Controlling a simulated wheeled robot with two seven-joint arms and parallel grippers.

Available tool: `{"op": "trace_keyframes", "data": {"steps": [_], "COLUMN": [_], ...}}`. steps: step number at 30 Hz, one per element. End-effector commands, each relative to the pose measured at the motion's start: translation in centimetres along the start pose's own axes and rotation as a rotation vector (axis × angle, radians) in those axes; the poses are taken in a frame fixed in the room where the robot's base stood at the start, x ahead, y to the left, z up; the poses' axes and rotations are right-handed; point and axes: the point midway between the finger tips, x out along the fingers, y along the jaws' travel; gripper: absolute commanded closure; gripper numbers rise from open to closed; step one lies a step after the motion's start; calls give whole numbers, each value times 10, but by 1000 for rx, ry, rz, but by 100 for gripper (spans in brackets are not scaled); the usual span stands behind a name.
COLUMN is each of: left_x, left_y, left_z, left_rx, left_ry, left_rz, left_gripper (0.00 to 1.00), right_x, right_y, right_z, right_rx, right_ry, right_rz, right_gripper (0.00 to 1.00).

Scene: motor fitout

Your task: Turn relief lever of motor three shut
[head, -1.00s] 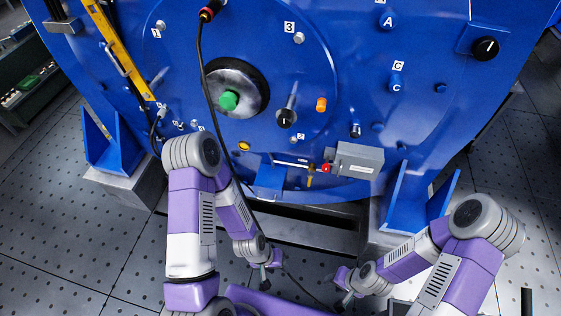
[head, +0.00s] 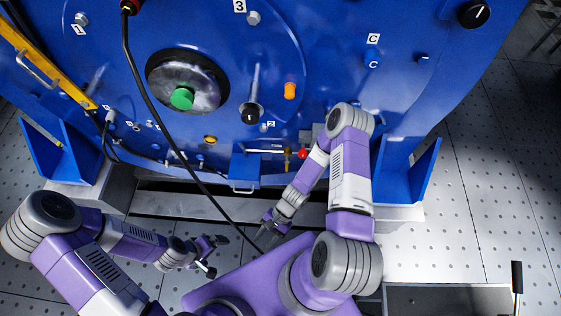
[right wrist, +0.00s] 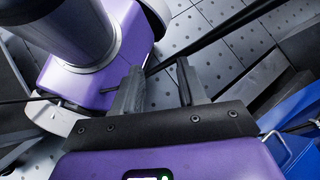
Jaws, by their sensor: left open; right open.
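The blue motor housing (head: 330,50) fills the top of the head view, with a plate marked 3 (head: 240,6). Low on it, a thin horizontal bar with a red knob (head: 303,153) sits by a brass fitting (head: 287,154). I cannot tell whether this is the relief lever. A rod with a black knob (head: 251,112) stands higher. My right gripper (head: 268,229) is open and empty below the housing; its spread fingers also show in the right wrist view (right wrist: 158,88). My left gripper (head: 211,257) is open, low and left of it, apart from the housing.
A black cable (head: 166,131) hangs down across the housing front and passes near my right gripper. Blue support brackets (head: 408,172) stand at both sides. My right arm covers part of the lower housing.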

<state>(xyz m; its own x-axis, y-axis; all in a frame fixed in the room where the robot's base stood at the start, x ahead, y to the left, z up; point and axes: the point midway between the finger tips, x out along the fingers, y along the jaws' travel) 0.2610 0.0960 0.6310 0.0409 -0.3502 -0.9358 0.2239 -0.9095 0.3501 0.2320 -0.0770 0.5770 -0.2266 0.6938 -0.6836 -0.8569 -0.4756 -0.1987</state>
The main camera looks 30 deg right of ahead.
Motion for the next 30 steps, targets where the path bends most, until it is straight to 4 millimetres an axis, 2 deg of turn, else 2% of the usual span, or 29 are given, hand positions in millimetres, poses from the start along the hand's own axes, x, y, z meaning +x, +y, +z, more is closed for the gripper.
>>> {"op": "trace_keyframes", "data": {"steps": [2,5,7,9,11,12,15,18,21,23,30], "left_x": [4,6,8,10,11,11,13,13,14,16,26], "left_y": [-1,-2,-3,-4,-4,-4,-5,-5,-6,-6,-10], "left_z": [0,0,0,-1,-1,-1,-1,-1,-1,-1,-2], "left_rx": [0,0,-1,-1,-1,-1,-1,-1,-1,-1,-1], "left_ry": [0,0,0,1,1,1,1,1,1,1,1], "left_rz": [0,0,0,0,0,0,0,0,0,0,0], "left_gripper": [0,0,0,0,0,0,0,0,0,0,0], "right_x": [10,1,-19,-46,-72,-87,-121,-142,-152,-155,-161], "right_y": [-24,-65,-89,-101,-101,-96,-75,-54,-45,-47,-80], "right_z": [-10,-36,-69,-110,-146,-168,-212,-238,-250,-254,-271], "right_rx": [207,425,556,662,732,771,835,868,880,881,879], "right_ry": [-147,-300,-374,-409,-414,-406,-361,-314,-286,-281,-282], "right_rz": [-188,-489,-737,-991,-1200,-1327,-1588,-1753,-1830,-1845,-1841], "right_gripper": [59,59,59,59,59,59,59,59,59,59,59]}}
